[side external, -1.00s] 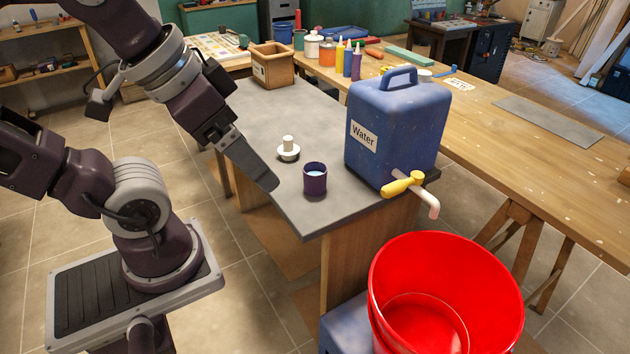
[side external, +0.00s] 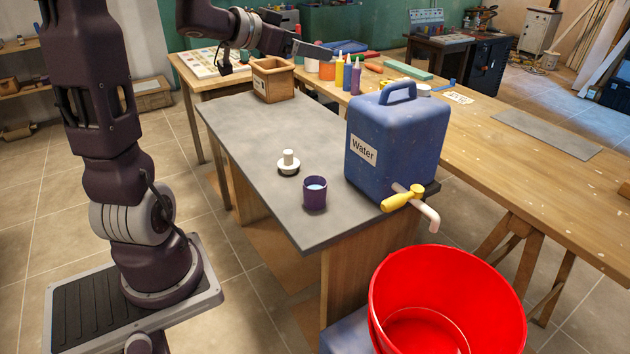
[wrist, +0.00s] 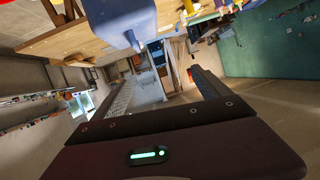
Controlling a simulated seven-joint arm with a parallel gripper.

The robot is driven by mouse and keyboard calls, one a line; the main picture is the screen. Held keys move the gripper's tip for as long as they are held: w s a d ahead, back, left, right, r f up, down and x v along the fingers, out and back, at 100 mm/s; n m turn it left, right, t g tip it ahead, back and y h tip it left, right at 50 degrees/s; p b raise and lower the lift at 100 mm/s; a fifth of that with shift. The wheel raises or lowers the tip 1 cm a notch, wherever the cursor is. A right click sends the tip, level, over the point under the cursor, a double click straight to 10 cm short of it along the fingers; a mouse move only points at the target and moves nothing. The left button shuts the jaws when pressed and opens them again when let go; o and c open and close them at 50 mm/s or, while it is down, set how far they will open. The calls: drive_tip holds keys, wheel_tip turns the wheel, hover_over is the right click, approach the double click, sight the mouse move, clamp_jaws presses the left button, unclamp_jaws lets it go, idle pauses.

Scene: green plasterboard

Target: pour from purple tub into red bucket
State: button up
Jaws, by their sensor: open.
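The purple tub (side external: 315,196) stands upright on the grey-topped table, near its front edge, with pale blue-white contents showing inside. The red bucket (side external: 447,290) stands open at the lower right, below the table's front end, and its inside looks empty from here. My gripper (side external: 318,50) is raised high toward the back of the scene, well away from both. In the wrist view my gripper (wrist: 165,85) has its fingers apart with nothing between them. I cannot make out the tub or the bucket in the wrist view.
A blue water container (side external: 388,145) with a yellow-handled tap (side external: 403,199) stands beside the tub, its spout facing the bucket side. A white knobbed piece (side external: 289,163) lies left of the tub. A wooden box (side external: 273,80) and paint bottles (side external: 356,78) stand farther back.

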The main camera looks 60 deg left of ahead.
drive_tip(key=f, duration=1.2)
drive_tip(key=s+f+h, duration=0.1)
drive_tip(key=f, duration=1.1)
drive_tip(key=f+h, duration=0.1)
drive_tip(key=f, duration=1)
drive_tip(key=shift+s+d+f, duration=0.1)
drive_tip(key=shift+s+f, duration=0.05)
drive_tip(key=shift+f, duration=0.25)
drive_tip(key=x, duration=0.7)
drive_tip(key=shift+s+d+f, duration=0.1)
drive_tip(key=shift+d+f, duration=0.05)
drive_tip(key=shift+f, duration=0.25)
drive_tip(key=c, duration=1.6)
wheel_tip(320, 180, up, 10)
drive_tip(key=shift+r, duration=0.1)
drive_tip(key=o, duration=0.7)
drive_tip(key=c, duration=0.7)
